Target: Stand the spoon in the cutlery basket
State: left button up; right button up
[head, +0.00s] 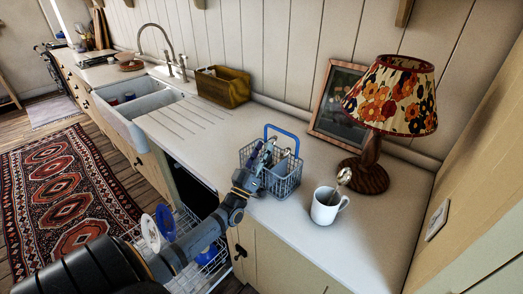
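The cutlery basket (284,186) is a grey wire basket with a blue handle, upright on the white counter. A spoon (344,176) leans in a white mug (325,211) to the right of the basket, its shiny bowl end up above the rim. My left gripper (264,152) is at the left part of the basket, over or inside its rim. Its fingertips are small and partly lost against the wires, so whether it is open, shut or holding something cannot be told. Something pale shows inside the basket, too small to name. My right gripper is out of view.
A lamp with a flowered shade (391,97) and a picture frame (335,98) stand behind the mug. A yellow-brown box (222,88) is near the sink (150,101). Below the counter, a pulled-out dish rack (210,257) holds plates. The counter's front right is clear.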

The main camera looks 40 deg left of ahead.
pick_arm(q)
notch_tip(320, 180, up, 10)
dwell(0.4)
dwell(1.1)
